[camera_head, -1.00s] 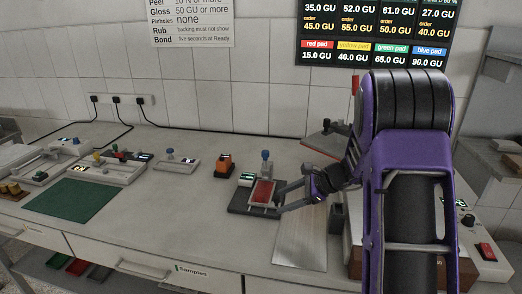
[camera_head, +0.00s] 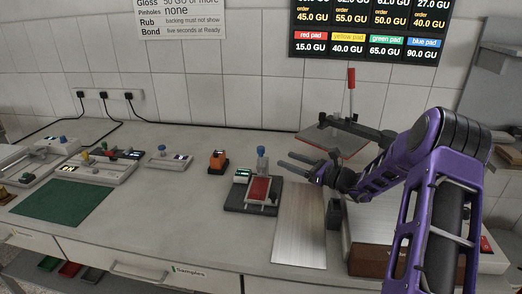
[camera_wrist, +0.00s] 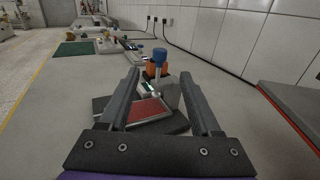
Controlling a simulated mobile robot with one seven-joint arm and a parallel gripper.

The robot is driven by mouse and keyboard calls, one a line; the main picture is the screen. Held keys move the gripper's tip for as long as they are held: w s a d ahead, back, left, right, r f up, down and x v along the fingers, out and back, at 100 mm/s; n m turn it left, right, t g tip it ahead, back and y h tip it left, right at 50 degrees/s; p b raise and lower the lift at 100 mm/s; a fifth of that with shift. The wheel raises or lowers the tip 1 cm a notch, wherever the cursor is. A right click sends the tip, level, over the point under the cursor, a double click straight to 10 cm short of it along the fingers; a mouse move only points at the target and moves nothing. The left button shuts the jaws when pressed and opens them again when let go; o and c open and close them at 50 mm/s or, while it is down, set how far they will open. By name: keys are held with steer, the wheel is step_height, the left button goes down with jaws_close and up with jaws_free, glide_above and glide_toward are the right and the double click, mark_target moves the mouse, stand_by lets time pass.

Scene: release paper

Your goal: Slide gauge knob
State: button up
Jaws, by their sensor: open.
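A gauge unit stands on the bench, with a dark base (camera_head: 238,207), a red pad (camera_head: 259,189) in a pale frame, a small green-lit display (camera_head: 242,176) and a blue knob (camera_head: 262,151) on an upright post behind the pad. My gripper (camera_head: 284,159) is open and empty, just right of the knob in the head view, its fingers pointing left. In the wrist view the blue knob (camera_wrist: 159,55) shows beyond and between the fingertips (camera_wrist: 158,77). The red pad (camera_wrist: 149,109) lies lower between the fingers. No contact with the knob is visible.
An orange-and-black device (camera_head: 218,162) stands left of the gauge. A brushed metal plate (camera_head: 300,225) lies to its right. A red-handled press-like device (camera_head: 350,100) stands behind my arm. A green mat (camera_head: 65,201) and several other instruments occupy the left bench. Bench between is clear.

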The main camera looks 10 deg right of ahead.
mark_target(261, 147)
steer(key=x, duration=1.1)
steer(key=shift+w+a, duration=0.25)
steer(key=shift+c, duration=0.2)
jaws_close()
steer(key=shift+f, duration=0.15)
stand_by(0.6)
